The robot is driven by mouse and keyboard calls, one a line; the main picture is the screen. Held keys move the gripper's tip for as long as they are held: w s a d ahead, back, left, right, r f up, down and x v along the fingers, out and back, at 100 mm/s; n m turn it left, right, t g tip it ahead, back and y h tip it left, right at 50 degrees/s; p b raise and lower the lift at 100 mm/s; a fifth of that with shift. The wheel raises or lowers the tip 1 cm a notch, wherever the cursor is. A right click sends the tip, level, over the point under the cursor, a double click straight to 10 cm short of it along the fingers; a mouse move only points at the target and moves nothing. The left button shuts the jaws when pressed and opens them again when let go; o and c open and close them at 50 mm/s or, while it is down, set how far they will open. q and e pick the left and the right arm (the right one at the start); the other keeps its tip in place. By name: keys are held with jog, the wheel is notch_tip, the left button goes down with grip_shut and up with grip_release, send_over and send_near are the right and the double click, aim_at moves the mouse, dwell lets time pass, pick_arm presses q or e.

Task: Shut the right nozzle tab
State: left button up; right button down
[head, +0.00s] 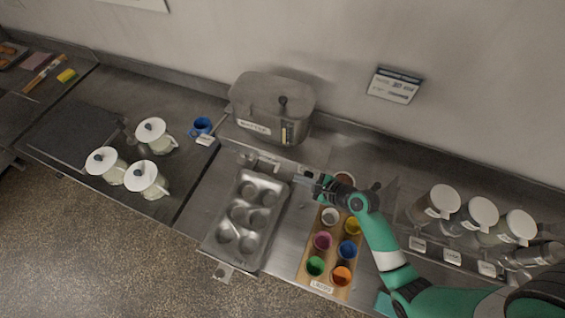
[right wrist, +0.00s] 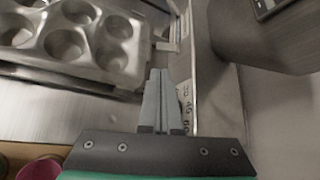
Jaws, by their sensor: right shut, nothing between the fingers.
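A grey metal batter container (head: 268,108) with a lid stands against the wall, in the upper middle of the head view. Small metal fittings and pale labels (head: 276,166) sit along the ledge below its front; I cannot make out which is the right nozzle tab or its position. My right gripper (head: 299,181) is at the right end of this row, above the muffin tin's far right corner. In the right wrist view its fingers (right wrist: 161,98) are together and empty, beside a lettered strip (right wrist: 185,95). My left gripper is not in view.
A muffin tin (head: 274,226) lies left of my right arm; it fills the upper left of the wrist view (right wrist: 92,72). A wooden rack (head: 306,262) of coloured cups is under the arm. Several lidded jars (head: 441,203) stand right. White-lidded jugs (head: 147,181) and a blue cup (head: 202,126) stand left.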

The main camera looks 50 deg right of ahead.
aim_at(277, 168)
jog(key=shift+s+f, duration=0.1)
jog(key=shift+s, duration=0.15)
jog(key=shift+w, duration=0.1)
jog(key=b+x, duration=0.3)
jog(key=x, duration=0.7)
jog(key=shift+d, duration=0.1)
